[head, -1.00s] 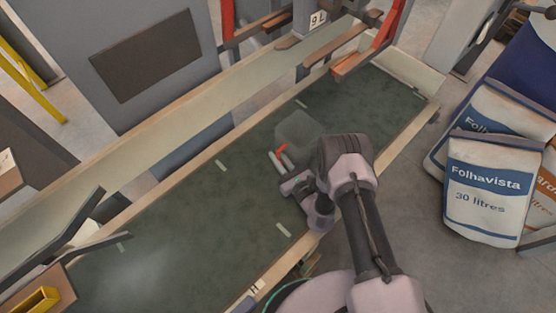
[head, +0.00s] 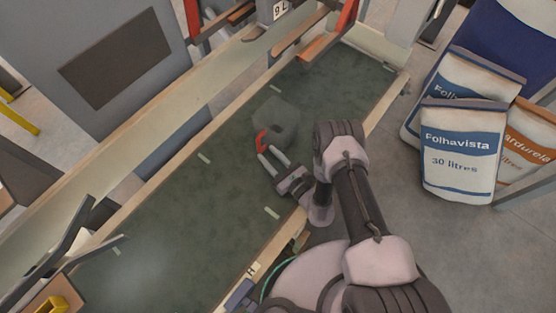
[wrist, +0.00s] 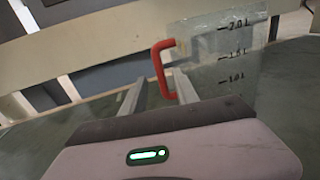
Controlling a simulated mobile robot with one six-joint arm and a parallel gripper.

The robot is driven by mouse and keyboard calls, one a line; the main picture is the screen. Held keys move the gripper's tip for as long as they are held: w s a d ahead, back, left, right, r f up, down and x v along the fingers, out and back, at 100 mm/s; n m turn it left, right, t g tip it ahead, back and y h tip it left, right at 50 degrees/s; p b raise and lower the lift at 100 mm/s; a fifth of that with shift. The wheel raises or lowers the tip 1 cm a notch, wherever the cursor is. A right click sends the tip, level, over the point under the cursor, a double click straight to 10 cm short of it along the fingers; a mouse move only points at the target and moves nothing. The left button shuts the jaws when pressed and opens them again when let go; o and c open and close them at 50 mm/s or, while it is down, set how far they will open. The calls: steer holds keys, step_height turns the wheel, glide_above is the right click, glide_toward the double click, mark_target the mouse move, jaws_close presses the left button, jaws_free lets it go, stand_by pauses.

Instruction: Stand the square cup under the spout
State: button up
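The square cup (head: 280,120) is a clear measuring jug with a red handle (head: 262,141), standing upright on the green belt. In the wrist view its clear wall (wrist: 225,60) shows black litre marks, and it looks empty. The red handle (wrist: 158,70) faces my gripper. My gripper (head: 268,157) is open, low over the belt on the near side of the cup. In the wrist view the handle shows between the two fingers (wrist: 158,88), close to their tips. I cannot tell whether a finger touches it. The spout cannot be clearly made out.
A wooden rail edges the belt (head: 150,225). Red-and-wood guides (head: 325,38) and a sign (head: 280,8) reading 9 L stand at the far end. White sacks (head: 460,150) stand on the floor at right. The belt left of the cup is clear.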

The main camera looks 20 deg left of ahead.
steer(key=p+v, duration=0.2)
steer(key=v, duration=0.4)
steer(key=w+a+r+n+g+y, duration=0.2)
steer(key=a+r+n+g, duration=0.15)
steer(key=r, duration=0.75)
steer(key=w+a+r+n+g+y, duration=0.2)
steer(key=r+n+g, duration=0.3)
steer(key=r, duration=0.5)
steer(key=s+d+r+n+g+h, duration=0.1)
steer(key=s+r+n+g+h, duration=0.15)
steer(key=r, duration=0.45)
steer(key=s+d+r+n+g+h, duration=0.1)
steer(key=s+r+n+g, duration=0.25)
steer(key=r, duration=0.25)
steer(key=s+d+r+n+t+h, duration=0.2)
steer(key=s+d+r+t+h, duration=0.1)
steer(key=d, duration=0.5)
steer(key=s+d+r+n+t+h, duration=0.2)
steer(key=s+d+r+t+h, duration=0.2)
steer(key=d, duration=0.4)
steer(key=s+d+r+n+t+h, duration=0.2)
steer(key=s+d+r+t+h, duration=0.1)
steer(key=d+r+h, duration=0.3)
steer(key=shift+s+d, duration=0.35)
steer(key=shift+d, duration=0.7)
steer(key=shift+h, duration=0.25)
